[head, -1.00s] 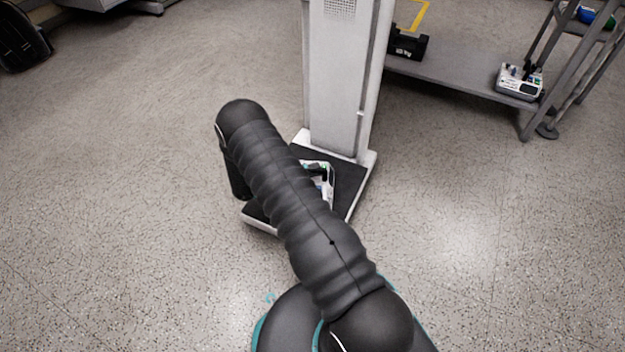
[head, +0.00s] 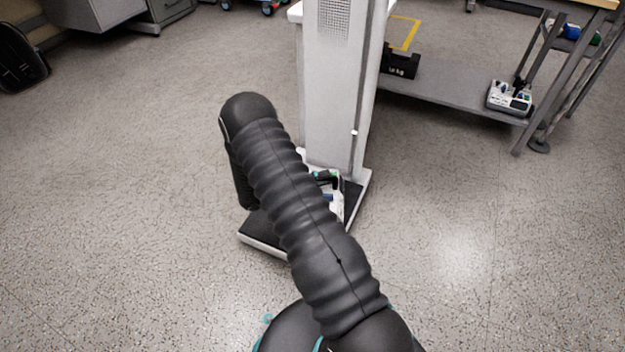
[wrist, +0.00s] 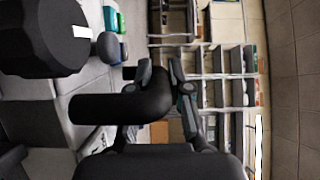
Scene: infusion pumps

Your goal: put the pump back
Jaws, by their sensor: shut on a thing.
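A white pump (head: 337,207) with a black handle and blue-green parts shows in the head view beside my arm. It is over the black platform of the white scale (head: 262,236), partly hidden by my arm. I cannot tell whether it rests on the platform or hangs above it. In the wrist view my gripper (wrist: 162,75) is shut on a thick black curved bar (wrist: 100,108), which looks like the pump's handle. The gripper is hidden behind my arm in the head view. A similar white pump (head: 510,98) stands on the lower shelf at right.
The scale's tall white column (head: 335,90) rises just behind the platform. Open speckled floor lies left and right of the scale.

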